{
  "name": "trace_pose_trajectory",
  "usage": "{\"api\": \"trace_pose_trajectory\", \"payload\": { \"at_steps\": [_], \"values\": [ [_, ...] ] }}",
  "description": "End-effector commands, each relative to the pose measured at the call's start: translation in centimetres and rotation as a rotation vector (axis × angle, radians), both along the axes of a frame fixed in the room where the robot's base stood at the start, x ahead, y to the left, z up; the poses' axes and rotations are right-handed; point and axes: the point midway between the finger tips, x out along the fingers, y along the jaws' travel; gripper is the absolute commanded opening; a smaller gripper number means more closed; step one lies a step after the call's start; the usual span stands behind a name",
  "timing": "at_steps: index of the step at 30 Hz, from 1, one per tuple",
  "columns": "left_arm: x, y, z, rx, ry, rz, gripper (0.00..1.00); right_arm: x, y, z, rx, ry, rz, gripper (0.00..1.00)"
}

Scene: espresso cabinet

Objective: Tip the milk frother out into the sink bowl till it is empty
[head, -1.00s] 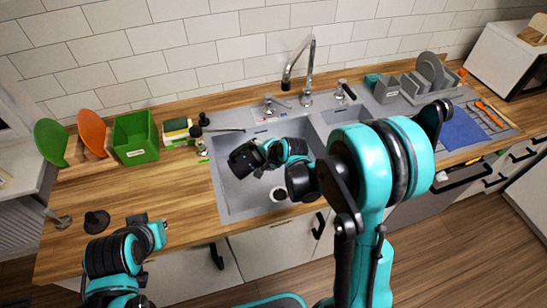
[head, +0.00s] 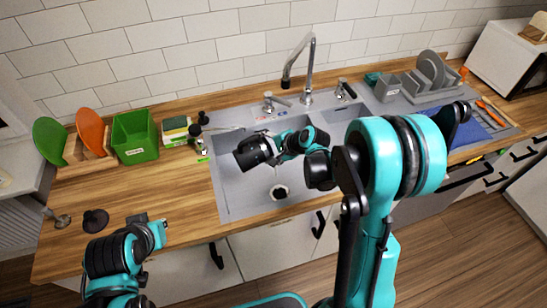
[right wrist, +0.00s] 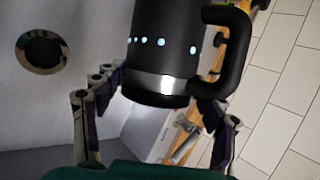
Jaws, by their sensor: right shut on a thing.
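The black milk frother (head: 252,151) is over the left part of the sink bowl (head: 232,194) in the head view, tipped well over with one end to the left. My right gripper (head: 275,146) is shut on it. In the right wrist view the frother (right wrist: 165,50) shows a silver band, small blue lights and a black handle (right wrist: 232,55); the gripper's fingers (right wrist: 157,118) are on either side of it. Its mouth and contents are hidden. My left gripper (head: 150,231) is low at the left by the counter's front edge; its opening is unclear.
The drain (head: 280,192) is in the bowl floor below the frother. The tap (head: 300,70) stands behind the bowl. A green bin (head: 135,140) and sponges (head: 177,126) are left of the sink; a grey dish rack (head: 430,78) is at the right.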

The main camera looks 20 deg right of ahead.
Motion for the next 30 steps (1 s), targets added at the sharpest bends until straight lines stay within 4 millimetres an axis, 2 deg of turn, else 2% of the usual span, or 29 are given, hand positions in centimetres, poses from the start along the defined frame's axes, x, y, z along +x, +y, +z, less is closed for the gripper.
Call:
{"api": "trace_pose_trajectory", "payload": {
  "at_steps": [30],
  "values": [
    [0.0,0.0,-1.7,0.0,0.0,0.0,0.0,0.2,-1.0,0.3,0.178,0.038,0.0,0.13]
  ]
}}
